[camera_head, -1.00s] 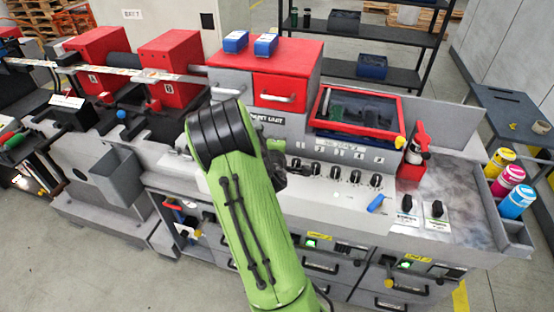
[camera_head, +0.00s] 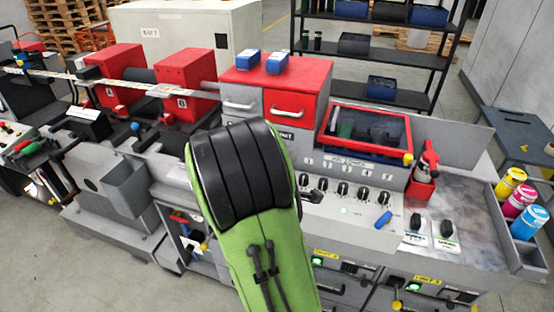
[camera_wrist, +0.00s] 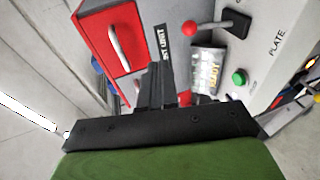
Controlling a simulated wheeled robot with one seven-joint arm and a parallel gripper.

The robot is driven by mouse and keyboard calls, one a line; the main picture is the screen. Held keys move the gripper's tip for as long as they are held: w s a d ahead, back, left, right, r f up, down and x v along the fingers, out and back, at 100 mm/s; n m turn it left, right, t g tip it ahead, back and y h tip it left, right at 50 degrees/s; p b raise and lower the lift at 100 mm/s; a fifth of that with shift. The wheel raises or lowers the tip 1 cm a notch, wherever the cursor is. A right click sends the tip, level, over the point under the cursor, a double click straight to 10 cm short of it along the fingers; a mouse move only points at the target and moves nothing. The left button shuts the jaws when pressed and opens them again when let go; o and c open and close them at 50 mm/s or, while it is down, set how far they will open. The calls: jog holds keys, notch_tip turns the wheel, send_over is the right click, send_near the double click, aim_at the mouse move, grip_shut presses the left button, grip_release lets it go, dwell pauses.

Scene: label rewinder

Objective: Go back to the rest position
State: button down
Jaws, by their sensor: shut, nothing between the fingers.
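My green arm with its black joint cover (camera_head: 240,175) rises in the middle of the head view, in front of the label machine. My gripper is hidden behind the arm there. In the wrist view my gripper (camera_wrist: 160,82) shows as dark fingers close together, shut and empty. A red drawer (camera_wrist: 108,42) with a pale handle lies beyond it on the left. A red ball lever (camera_wrist: 190,28) and a green button (camera_wrist: 239,76) lie beyond it on the right. The fingers appear to touch nothing.
The console holds a row of black knobs (camera_head: 343,188) and a red-framed bin (camera_head: 368,127). A red and grey drawer cabinet (camera_head: 290,103) stands behind the arm. Coloured bottles (camera_head: 523,200) stand at the right edge. Open floor (camera_head: 100,270) shows at lower left.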

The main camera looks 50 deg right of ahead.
jog(key=s+a+f+m+y+b, duration=0.1)
jog(key=s+a+m+y+b, duration=0.2)
jog(key=a+m+y, duration=1)
jog(key=s+a+n+g, duration=0.1)
jog(key=s+a+n, duration=0.2)
jog(key=a, duration=0.6)
jog(key=s+a+n+g+b, duration=0.1)
jog(key=s+a+n, duration=0.3)
jog(key=s+a, duration=0.4)
jog(key=shift+s+a+g, duration=0.15)
jog(key=shift+a+g, duration=0.15)
jog(key=shift+a, duration=0.05)
